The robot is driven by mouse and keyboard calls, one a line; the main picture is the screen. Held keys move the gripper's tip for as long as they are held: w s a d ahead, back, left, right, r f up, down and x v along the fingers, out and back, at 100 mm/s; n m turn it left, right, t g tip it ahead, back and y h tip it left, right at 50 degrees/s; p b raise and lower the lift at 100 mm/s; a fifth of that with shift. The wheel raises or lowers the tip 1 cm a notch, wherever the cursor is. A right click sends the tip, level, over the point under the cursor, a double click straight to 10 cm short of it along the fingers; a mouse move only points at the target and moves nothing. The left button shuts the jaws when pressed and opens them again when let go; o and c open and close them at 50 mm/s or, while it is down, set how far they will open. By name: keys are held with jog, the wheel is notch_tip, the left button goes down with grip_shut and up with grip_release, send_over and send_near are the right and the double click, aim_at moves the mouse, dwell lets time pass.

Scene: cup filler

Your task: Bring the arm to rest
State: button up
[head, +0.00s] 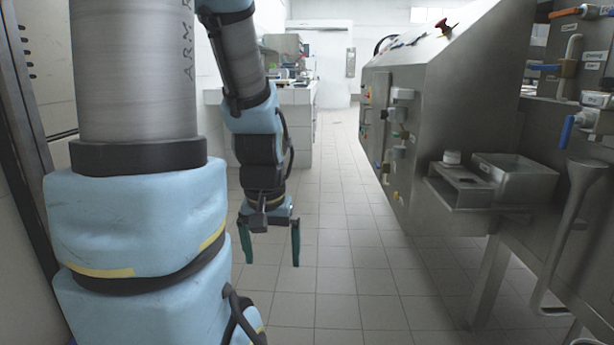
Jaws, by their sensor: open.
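My arm hangs in the left half of the head view, its forearm pointing down in front of the tiled floor. My gripper (271,246) is at its lower end. Its two dark green fingers point down and stand wide apart. Nothing is between them, and only floor shows behind. The gripper is well left of the machine and touches nothing that I can see.
A large grey steel machine (465,110) fills the right side. A white counter (300,125) stands at the back. The tiled floor (340,215) between is clear.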

notch_tip(320, 180, up, 26)
jog(key=p, duration=2.4)
jog(key=shift+w, duration=0.1)
